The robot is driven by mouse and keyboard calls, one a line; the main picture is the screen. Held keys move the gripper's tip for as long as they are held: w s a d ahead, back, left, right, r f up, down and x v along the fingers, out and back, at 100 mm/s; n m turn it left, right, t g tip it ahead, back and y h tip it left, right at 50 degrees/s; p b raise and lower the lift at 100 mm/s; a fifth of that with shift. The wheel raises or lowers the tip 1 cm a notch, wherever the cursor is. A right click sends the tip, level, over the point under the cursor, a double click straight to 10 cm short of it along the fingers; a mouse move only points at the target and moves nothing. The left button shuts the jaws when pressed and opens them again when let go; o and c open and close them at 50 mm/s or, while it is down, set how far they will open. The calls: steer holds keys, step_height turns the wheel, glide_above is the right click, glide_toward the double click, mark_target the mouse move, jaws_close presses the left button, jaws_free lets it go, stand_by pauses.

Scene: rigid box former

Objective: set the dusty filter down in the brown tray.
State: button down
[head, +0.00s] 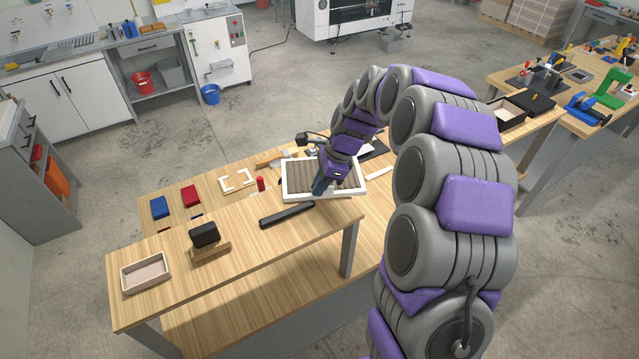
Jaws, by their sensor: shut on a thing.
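The dusty filter (296,178) is a flat panel with a white frame and grey-brown pleats. It shows over the back part of the wooden workbench. My gripper (320,186) is shut on its near right part; my own arm hides some of its right side. I cannot tell whether the filter touches the bench or is lifted. A shallow, empty tray (123,277) with a brownish inside and pale rim sits at the bench's near left corner, well left of my gripper.
A black block on a wooden stand (211,250) sits between the tray and the filter. A long black bar (287,215) lies just in front of the filter. Blue (159,207) and red (191,196) blocks lie farther back. Bare wood surrounds the tray.

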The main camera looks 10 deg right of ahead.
steer(key=c, duration=1.3)
jaws_free()
steer(key=v, duration=1.2)
steer(key=shift+r, duration=0.1)
